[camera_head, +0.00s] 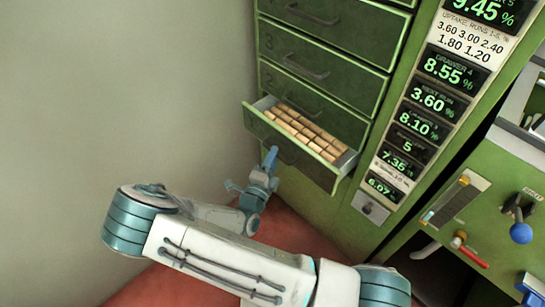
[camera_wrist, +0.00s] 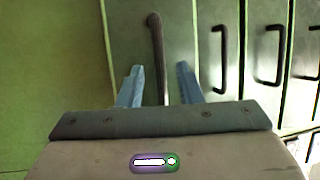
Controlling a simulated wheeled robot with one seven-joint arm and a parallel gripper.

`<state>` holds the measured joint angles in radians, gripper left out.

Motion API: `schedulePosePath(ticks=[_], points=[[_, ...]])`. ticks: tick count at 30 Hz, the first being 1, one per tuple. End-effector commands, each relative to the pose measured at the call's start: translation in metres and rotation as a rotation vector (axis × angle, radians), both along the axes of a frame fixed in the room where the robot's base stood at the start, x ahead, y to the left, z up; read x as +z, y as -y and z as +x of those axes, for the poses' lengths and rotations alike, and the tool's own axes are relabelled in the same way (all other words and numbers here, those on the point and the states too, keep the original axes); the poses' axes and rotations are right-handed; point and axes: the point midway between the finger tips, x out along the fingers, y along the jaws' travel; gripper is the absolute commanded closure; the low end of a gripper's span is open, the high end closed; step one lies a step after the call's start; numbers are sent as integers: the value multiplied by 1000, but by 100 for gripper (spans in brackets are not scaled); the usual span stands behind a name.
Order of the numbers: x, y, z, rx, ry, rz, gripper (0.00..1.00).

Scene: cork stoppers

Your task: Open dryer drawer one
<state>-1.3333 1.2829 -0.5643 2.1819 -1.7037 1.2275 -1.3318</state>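The green dryer (camera_head: 345,95) has a column of drawers with dark bar handles. Its lowest visible drawer (camera_head: 255,124) is pulled partway out, showing rows of tan corks (camera_head: 308,132) inside. I cannot read a number on this drawer. In the wrist view, a dark handle (camera_wrist: 156,50) stands between the two blue fingers of my gripper (camera_wrist: 160,85). The fingers are apart, with a gap on each side of the handle. In the head view, my gripper (camera_head: 271,160) is at the front of the pulled-out drawer, low and to its left. The fingertips partly overlap there.
The drawers above (camera_head: 310,75) are shut. A panel of green readouts (camera_head: 422,123) runs down the dryer's right side. A green machine with levers and a blue knob (camera_head: 520,233) stands at right. A plain wall (camera_head: 120,80) is at left, and red floor (camera_head: 285,225) lies below.

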Motion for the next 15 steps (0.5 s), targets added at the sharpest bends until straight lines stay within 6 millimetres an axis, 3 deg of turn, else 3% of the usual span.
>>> schedulePosePath(ticks=[5, 15], points=[[-3, -11, -25, 5, -3, -1, 68], [-16, -41, -94, 9, -2, 0, 68]])
